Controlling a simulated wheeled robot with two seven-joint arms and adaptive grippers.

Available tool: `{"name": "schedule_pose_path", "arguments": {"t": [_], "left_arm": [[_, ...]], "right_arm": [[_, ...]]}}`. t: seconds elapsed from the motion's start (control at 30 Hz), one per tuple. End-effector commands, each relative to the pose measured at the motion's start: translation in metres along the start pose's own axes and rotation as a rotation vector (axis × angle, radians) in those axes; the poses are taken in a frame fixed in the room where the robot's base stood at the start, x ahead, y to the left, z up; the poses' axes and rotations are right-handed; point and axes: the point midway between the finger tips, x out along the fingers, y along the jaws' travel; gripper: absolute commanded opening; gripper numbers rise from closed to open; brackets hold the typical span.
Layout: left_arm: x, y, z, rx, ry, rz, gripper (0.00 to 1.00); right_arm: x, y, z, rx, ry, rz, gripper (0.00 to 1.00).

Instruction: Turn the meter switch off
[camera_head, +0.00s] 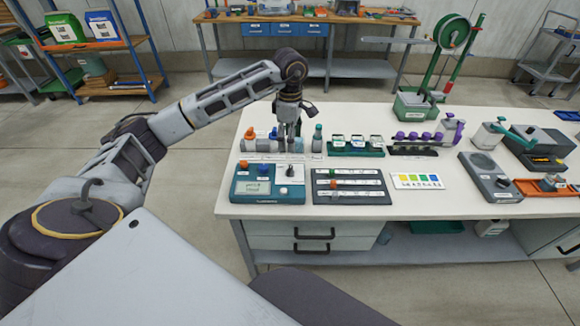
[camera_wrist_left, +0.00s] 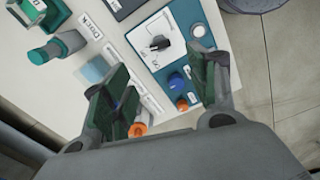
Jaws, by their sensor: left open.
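The teal meter box (camera_head: 268,184) sits at the left front of the white bench, with a pale label or display and an orange knob on it. Its black switch (camera_head: 290,172) stands on a pale plate at the box's right. In the left wrist view, the black switch (camera_wrist_left: 159,43) lies between and beyond my fingers, apart from both. My left gripper (camera_head: 288,145) points down above the bench, just behind the meter box. Its two green-padded fingers are open and empty in the wrist view (camera_wrist_left: 163,68). My right gripper does not show.
Small bottles (camera_head: 317,139) stand close beside my left gripper. A dark tray of rods (camera_head: 351,185) lies right of the meter box, then a color card (camera_head: 416,181) and a grey device (camera_head: 489,177). Racks of vials stand behind. The bench's front edge is close to the box.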

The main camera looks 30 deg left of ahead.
Motion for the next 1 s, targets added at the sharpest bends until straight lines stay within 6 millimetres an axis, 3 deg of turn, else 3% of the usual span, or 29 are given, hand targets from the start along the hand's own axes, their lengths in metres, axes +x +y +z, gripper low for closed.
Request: {"name": "schedule_pose_path", "arguments": {"t": [1.0], "left_arm": [[0.121, -0.001, 0.0, 0.0, 0.0, -0.002, 0.59]], "right_arm": [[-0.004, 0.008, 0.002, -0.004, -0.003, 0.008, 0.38]]}}
